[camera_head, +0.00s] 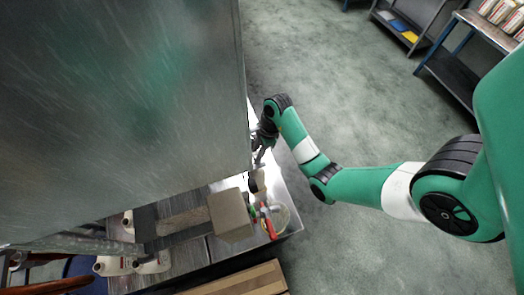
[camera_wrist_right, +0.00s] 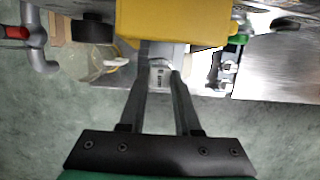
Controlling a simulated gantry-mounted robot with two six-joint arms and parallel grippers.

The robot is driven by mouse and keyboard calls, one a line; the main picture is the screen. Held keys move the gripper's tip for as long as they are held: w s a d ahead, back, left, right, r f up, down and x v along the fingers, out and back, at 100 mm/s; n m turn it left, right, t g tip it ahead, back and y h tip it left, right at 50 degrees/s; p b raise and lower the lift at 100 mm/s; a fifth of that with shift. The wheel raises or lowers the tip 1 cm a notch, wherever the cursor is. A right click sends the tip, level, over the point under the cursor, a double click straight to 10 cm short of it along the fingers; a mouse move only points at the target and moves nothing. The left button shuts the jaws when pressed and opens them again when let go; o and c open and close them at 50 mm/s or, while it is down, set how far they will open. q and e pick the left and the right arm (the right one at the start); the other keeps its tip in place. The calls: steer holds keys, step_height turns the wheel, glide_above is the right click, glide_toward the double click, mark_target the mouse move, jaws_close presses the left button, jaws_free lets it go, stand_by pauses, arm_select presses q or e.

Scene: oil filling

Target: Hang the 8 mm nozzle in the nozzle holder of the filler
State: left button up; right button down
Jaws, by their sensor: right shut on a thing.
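My right gripper (camera_wrist_right: 160,80) is shut on a small pale grey piece with a dark printed label, which I take as the nozzle (camera_wrist_right: 159,75); the print is too small to read. A yellow block (camera_wrist_right: 172,18) sits just beyond the fingertips and covers the top of the piece. In the head view my right gripper (camera_head: 259,155) is beside the right edge of the large grey metal filler (camera_head: 120,95), and the nozzle cannot be made out there. I cannot tell which part is the nozzle holder. My left gripper is not in view.
The metal table (camera_head: 285,190) runs along the filler's right side. A beige block (camera_head: 230,215), a clear bowl (camera_head: 281,218) and a red item (camera_head: 269,228) are near its front. White jugs (camera_head: 152,263) stand at lower left. A wooden box (camera_head: 240,281) is at the bottom.

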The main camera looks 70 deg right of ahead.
steer(key=shift+w+a, duration=0.1)
steer(key=shift+w, duration=0.05)
steer(key=shift+f, duration=0.15)
steer(key=c, duration=0.5)
jaws_free()
